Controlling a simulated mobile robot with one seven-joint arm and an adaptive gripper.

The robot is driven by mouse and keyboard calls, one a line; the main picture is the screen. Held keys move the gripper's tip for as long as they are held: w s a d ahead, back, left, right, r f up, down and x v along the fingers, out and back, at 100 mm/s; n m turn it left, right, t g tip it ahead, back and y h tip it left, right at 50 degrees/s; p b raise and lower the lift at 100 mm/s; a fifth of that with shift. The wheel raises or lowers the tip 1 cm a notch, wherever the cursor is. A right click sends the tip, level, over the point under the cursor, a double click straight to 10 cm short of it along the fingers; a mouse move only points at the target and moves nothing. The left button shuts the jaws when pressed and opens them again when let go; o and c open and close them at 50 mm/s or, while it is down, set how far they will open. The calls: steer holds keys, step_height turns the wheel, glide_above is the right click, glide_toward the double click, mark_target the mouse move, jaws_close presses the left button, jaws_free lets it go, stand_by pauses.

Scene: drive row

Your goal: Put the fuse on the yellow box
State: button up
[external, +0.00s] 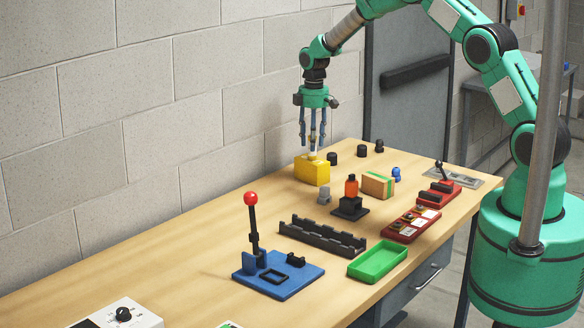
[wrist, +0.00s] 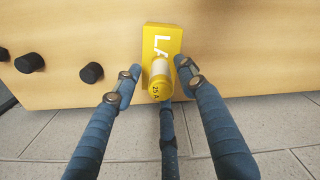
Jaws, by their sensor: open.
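The yellow box (external: 312,171) stands near the far left part of the bench. In the wrist view its yellow face (wrist: 165,38) shows part of some white lettering. The fuse (wrist: 160,70), with a pale body and a yellow end cap with dark print, appears to stand upright on top of the box. In the external view the fuse (external: 312,155) is small and partly hidden by the fingers. My gripper (external: 312,143) is above the box, pointing down. Its blue fingers (wrist: 157,82) are open, spread around the fuse, with visible gaps beside it.
Black knobs (wrist: 92,72) stand beside the box. A grey part (external: 324,196), an orange-topped piece on a black stand (external: 351,190) and a cardboard box (external: 378,185) are nearer. A black rack (external: 322,238), green tray (external: 378,262) and blue lever base (external: 278,278) fill the front. A block wall is behind.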

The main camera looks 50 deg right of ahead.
step_height(320, 180, up, 8)
steer(key=shift+s+r, duration=0.1)
steer(key=shift+r, duration=0.05)
stand_by(0.4)
steer(key=shift+r, duration=0.1)
stand_by(0.3)
steer(key=shift+r, duration=0.25)
steer(key=s+a+r+m+t, duration=0.15)
steer(key=s+a+r, duration=0.35)
steer(key=s+r, duration=0.7)
steer(key=s+a+r+m+t, duration=0.15)
steer(key=s+a+r, duration=0.25)
steer(key=s+r, duration=0.8)
steer(key=s+a+r+m+t, duration=0.1)
steer(key=s+a+r+m, duration=0.1)
steer(key=s, duration=1.2)
steer(key=s+a+r+m+t, duration=0.1)
steer(key=s+a, duration=0.3)
steer(key=s, duration=1.1)
steer(key=shift+r+m, duration=0.35)
steer(key=shift+m, duration=0.45)
